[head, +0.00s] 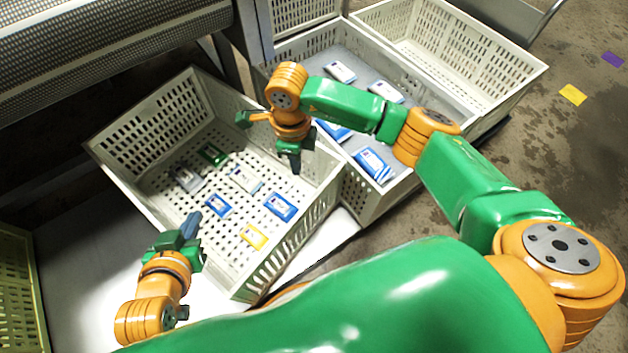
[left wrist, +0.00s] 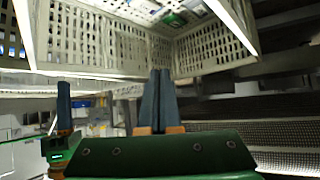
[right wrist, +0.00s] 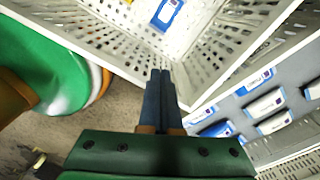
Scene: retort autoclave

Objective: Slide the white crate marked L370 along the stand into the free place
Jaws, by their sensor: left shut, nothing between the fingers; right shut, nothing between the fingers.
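A white slatted crate (head: 150,125) sits askew on the pale stand (head: 75,270), holding several small packs; no L370 mark is legible. My left gripper (head: 190,222) is shut and empty at the crate's near left wall; contact cannot be told. The left wrist view shows its closed fingers (left wrist: 155,95) in front of a crate wall (left wrist: 100,45). My right gripper (head: 294,160) is shut and empty, fingers down by the crate's right wall. In the right wrist view its closed fingers (right wrist: 160,95) point at a crate corner. Bare stand surface shows left of the crate.
A second white crate (head: 365,205) with blue and white packs stands close on the right. An empty white crate (head: 500,75) is beyond it. A yellow-green crate (head: 15,290) is at the left edge. A grey mesh-covered machine part (head: 100,40) lies at the upper left.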

